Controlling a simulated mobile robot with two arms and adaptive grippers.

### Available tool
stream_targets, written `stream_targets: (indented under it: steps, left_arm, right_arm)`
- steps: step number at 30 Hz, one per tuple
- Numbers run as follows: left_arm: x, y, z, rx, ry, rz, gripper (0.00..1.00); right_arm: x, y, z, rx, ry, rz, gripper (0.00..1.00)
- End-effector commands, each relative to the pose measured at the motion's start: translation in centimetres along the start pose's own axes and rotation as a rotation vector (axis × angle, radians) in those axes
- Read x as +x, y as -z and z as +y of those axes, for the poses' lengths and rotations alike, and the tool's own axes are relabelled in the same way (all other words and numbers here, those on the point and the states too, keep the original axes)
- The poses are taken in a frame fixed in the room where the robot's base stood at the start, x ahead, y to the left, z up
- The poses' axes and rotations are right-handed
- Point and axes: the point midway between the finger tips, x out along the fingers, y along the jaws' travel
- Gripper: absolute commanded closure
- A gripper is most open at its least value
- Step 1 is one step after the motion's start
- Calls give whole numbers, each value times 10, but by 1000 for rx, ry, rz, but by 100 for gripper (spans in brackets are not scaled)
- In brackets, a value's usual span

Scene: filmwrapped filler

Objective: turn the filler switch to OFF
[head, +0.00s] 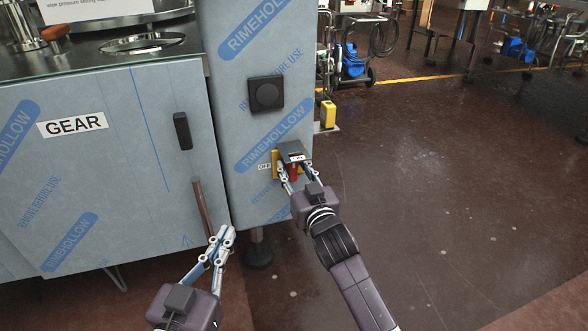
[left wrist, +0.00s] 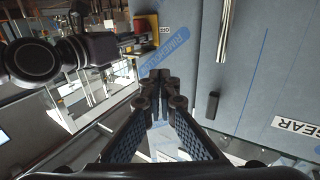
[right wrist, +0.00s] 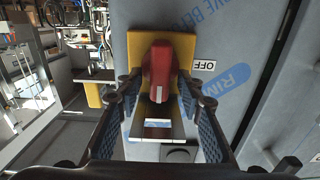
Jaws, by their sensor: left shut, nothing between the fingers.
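The filler switch is a red knob (right wrist: 160,68) on a yellow plate (right wrist: 134,48), on the blue-filmed cabinet side. Its white mark points toward a grey box with a pale label (right wrist: 158,128), not toward the OFF label (right wrist: 204,65) beside the plate. In the head view the red knob (head: 294,172) is partly hidden under the box. My right gripper (right wrist: 160,84) is open, with a finger on each side of the knob and small gaps visible. My left gripper (head: 226,231) is shut and empty, below and left of the switch; its fingertips meet in the left wrist view (left wrist: 160,78).
The floor to the right is open.

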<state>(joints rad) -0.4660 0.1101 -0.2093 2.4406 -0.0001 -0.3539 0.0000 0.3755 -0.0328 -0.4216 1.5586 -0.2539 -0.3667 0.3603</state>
Motion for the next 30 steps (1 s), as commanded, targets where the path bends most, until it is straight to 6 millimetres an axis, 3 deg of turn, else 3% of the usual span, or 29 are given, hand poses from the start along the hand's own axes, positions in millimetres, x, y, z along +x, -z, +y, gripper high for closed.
stream_targets:
  steps: [1,9,18,26,30]
  left_arm:
    - [0,0,0,0,0,0,100]
    - [0,0,0,0,0,0,100]
    - [0,-4,0,0,1,-25,100]
    - [-14,-54,-8,4,17,-262,100]
    - [-36,-93,-13,4,28,-457,100]
  right_arm:
    - [0,0,0,0,0,0,70]
    - [0,0,0,0,0,0,99]
    - [0,0,0,-14,0,-1,100]
    - [0,1,-2,-109,0,-3,100]
    - [0,1,-2,-199,0,-4,100]
